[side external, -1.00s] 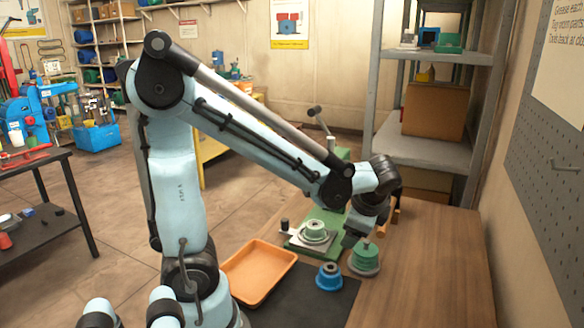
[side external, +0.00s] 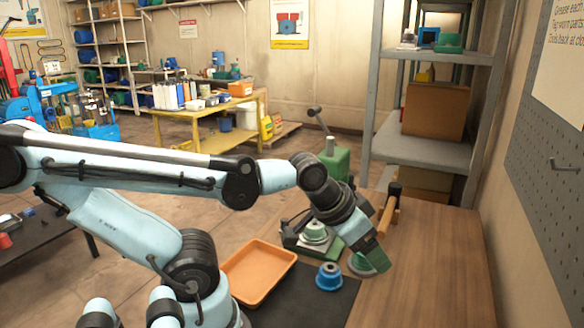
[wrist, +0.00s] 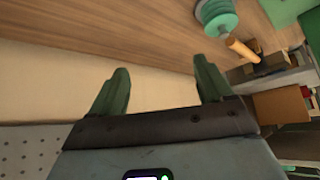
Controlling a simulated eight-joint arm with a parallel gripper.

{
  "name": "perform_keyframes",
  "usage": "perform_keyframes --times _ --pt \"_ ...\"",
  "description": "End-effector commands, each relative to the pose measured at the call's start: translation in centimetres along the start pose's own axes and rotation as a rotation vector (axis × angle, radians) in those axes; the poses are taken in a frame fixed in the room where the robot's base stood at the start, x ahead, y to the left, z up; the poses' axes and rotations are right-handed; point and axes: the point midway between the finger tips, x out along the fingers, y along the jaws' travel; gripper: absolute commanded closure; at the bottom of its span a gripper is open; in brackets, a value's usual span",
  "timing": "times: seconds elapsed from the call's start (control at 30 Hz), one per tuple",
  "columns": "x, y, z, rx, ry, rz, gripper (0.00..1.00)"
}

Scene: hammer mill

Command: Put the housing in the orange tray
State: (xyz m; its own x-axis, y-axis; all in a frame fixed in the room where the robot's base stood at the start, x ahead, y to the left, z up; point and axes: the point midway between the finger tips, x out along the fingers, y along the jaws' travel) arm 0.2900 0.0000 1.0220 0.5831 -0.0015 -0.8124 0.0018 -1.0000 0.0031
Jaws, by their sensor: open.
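The orange tray (side external: 262,271) lies empty on the table beside my arm's base. A blue round flanged part (side external: 329,277) with a central bore, which looks like the housing, stands upright on the dark mat, right of the tray. My gripper (side external: 370,256) is right of and above it, apart from it, tilted down in front of a green stepped round part (side external: 357,264) that it partly hides. In the wrist view my gripper (wrist: 163,82) is open and empty, with bare wood and wall beyond its fingers. The green stepped part (wrist: 217,17) shows there at top right; the blue part does not.
The right side of the wooden table (side external: 440,275) is clear, bounded by the wall.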

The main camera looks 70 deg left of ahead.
Motion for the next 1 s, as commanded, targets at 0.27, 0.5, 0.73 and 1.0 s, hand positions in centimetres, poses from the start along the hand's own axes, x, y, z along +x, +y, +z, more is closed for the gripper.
perform_keyframes --times 0.27,0.5,0.73,1.0 --pt "0.3 -0.5 -0.1 0.062 -0.03 -0.027 0.2" --pt "2.0 -3.7 -0.7 0.406 -0.225 -0.167 0.2" --pt "3.9 -7.7 -1.2 0.752 -0.494 -0.296 0.2" --pt "5.9 -11.7 -1.4 1.073 -0.863 -0.392 0.2"
